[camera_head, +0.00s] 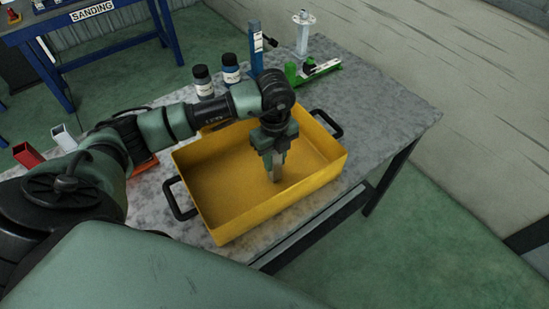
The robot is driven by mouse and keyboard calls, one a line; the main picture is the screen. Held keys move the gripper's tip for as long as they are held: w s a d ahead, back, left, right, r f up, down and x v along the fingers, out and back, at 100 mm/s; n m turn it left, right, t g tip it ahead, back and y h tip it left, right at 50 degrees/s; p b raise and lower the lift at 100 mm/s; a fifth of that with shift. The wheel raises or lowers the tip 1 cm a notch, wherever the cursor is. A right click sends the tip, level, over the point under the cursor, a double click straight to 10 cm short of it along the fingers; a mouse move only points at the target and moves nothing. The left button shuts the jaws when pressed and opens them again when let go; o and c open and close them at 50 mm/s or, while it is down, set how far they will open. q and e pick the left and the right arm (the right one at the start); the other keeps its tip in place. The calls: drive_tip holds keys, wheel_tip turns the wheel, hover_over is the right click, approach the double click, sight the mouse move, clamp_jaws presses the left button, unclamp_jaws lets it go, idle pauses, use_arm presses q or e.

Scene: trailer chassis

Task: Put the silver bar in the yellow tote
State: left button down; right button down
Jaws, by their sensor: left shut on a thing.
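The yellow tote (210,215) stands on the grey table, with black handles at its two ends. My left gripper (278,155) points down over the inside of the tote. It is shut on a short upright silver bar (277,174), whose lower end shows below the fingers, inside the tote's outline. I cannot tell whether the bar touches the tote floor. The tote floor around it looks empty. My right gripper is not in view.
A red square tube (27,155) and a silver square tube (63,137) stand at the left. Two dark bottles (231,70), a blue post (256,48) and a green fixture (312,70) stand behind the tote. The table's right side (390,115) is clear.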

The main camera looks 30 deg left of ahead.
use_arm(q)
drive_tip(key=c, duration=1.1)
unclamp_jaws()
drive_tip(key=shift+r, duration=0.6)
wheel_tip(320, 180, up, 10)
drive_tip(key=shift+f+b, duration=0.15)
drive_tip(key=shift+b, duration=1.1)
drive_tip(key=shift+r, duration=0.65)
